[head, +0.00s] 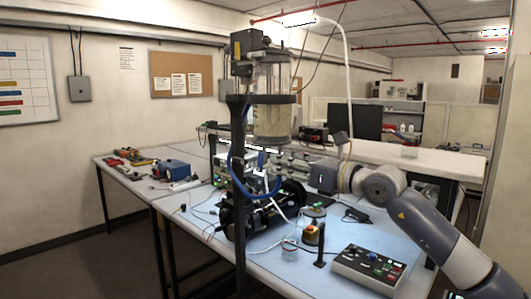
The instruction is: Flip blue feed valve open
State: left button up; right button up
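A clear sealed cylinder (271,115) with dark bands hangs on a dark upright post (237,200). A small blue part, apparently the feed valve (261,159), shows just below the cylinder, beside a looping blue tube (234,172). Its handle position is too small to tell. My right arm comes in from the right, and my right gripper (282,160) points left, close to the blue part. I cannot tell whether they touch, nor whether the fingers are open or shut. My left gripper is not in view.
A control box with buttons (368,268) sits at the table's front right. Dark round machinery (235,213) and loose cables crowd the space below. Tools lie on the left table.

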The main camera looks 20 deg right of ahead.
aim_at(263, 157)
jog(key=p+x, duration=0.1)
jog(key=x, duration=0.2)
jog(key=p+x, duration=0.1)
jog(key=x, duration=0.2)
jog(key=shift+r+p, duration=0.25)
jog(key=shift+p, duration=0.1)
jog(key=shift+w+a+f, duration=0.2)
jog(key=shift+w+a, duration=0.05)
jog(key=shift+w, duration=0.3)
grip_shut()
